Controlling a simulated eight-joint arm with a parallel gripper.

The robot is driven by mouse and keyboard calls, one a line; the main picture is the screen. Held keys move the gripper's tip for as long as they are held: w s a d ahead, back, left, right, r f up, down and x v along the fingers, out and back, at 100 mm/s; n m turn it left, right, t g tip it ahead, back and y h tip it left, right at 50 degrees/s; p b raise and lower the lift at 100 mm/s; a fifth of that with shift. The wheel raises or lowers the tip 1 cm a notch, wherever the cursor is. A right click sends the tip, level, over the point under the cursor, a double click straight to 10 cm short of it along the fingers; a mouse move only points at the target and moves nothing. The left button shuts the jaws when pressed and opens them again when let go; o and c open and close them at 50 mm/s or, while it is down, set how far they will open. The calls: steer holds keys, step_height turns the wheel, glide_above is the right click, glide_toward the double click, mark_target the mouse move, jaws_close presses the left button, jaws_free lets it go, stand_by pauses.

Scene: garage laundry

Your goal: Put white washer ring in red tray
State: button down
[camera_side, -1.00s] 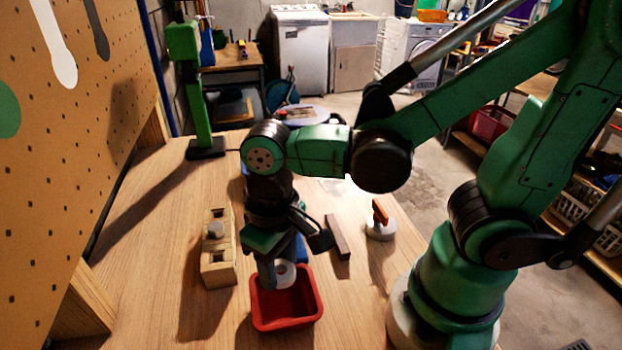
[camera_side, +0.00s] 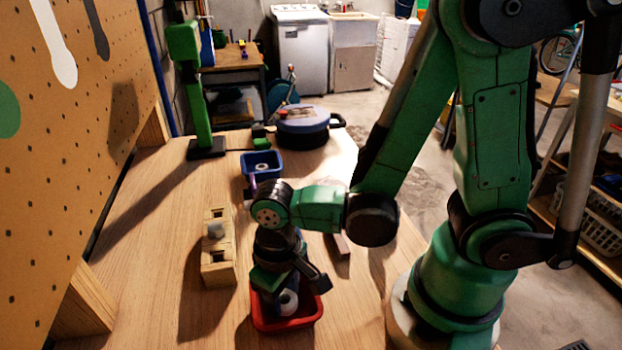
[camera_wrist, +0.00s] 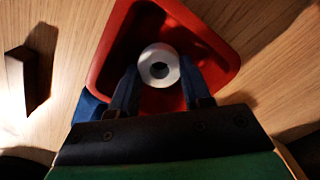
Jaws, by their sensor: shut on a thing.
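The white washer ring (camera_wrist: 159,65) is between the two fingers of my gripper (camera_wrist: 160,80) in the wrist view. My gripper is shut on it. In the side view the ring (camera_side: 288,302) shows at the tip of my gripper (camera_side: 282,292), low over the red tray (camera_side: 290,324) and within its rim. The red tray also shows in the wrist view (camera_wrist: 120,40), below the ring. I cannot tell whether the ring touches the tray floor.
A wooden block with square holes (camera_side: 217,250) stands left of the tray. A dark bar (camera_side: 338,246) lies behind it to the right. A blue tray (camera_side: 262,163) holding a pale ring and a round blue-lidded pot (camera_side: 303,124) stand farther back.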

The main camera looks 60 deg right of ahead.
steer(key=c, duration=0.7)
jaws_free()
steer(key=shift+o, duration=0.2)
step_height(320, 180, up, 12)
steer(key=w+d+t, duration=0.5)
steer(key=d+t, duration=0.2)
steer(key=d, duration=0.1)
steer(key=shift+w+d+r, duration=0.3)
steer(key=shift+r, duration=0.15)
